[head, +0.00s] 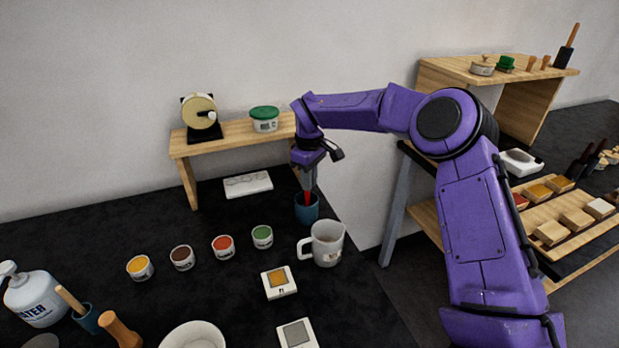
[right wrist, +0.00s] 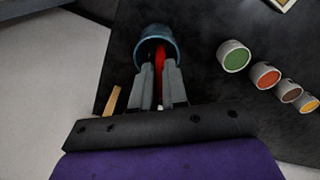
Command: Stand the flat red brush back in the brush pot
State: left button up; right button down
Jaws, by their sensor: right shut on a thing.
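The red brush (head: 307,197) is between the fingers of my right gripper (head: 309,182), its red part reaching down into the mouth of the blue brush pot (head: 307,212). In the right wrist view the gripper (right wrist: 160,85) is shut on the red brush (right wrist: 160,62), and the fingertips are at the rim of the blue pot (right wrist: 155,36). The pot stands upright on the dark table. How deep the brush sits inside the pot is hidden. My left gripper is not in view.
A clear jug (head: 327,244) stands close to the pot, at its lower right. A row of paint cups, with the green one (head: 262,236) nearest, lies to the left. A wooden shelf (head: 235,135) and white slab (head: 248,184) are behind. The table's right edge is near.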

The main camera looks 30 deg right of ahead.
jog(key=shift+s, duration=0.1)
jog(key=shift+f, duration=0.1)
jog(key=c, duration=1.1)
grip_release()
jog(key=shift+c, duration=0.2)
jog(key=shift+r, duration=0.65)
notch_tip(320, 180, up, 11)
jog(key=b, duration=0.1)
jog(key=shift+b, duration=0.35)
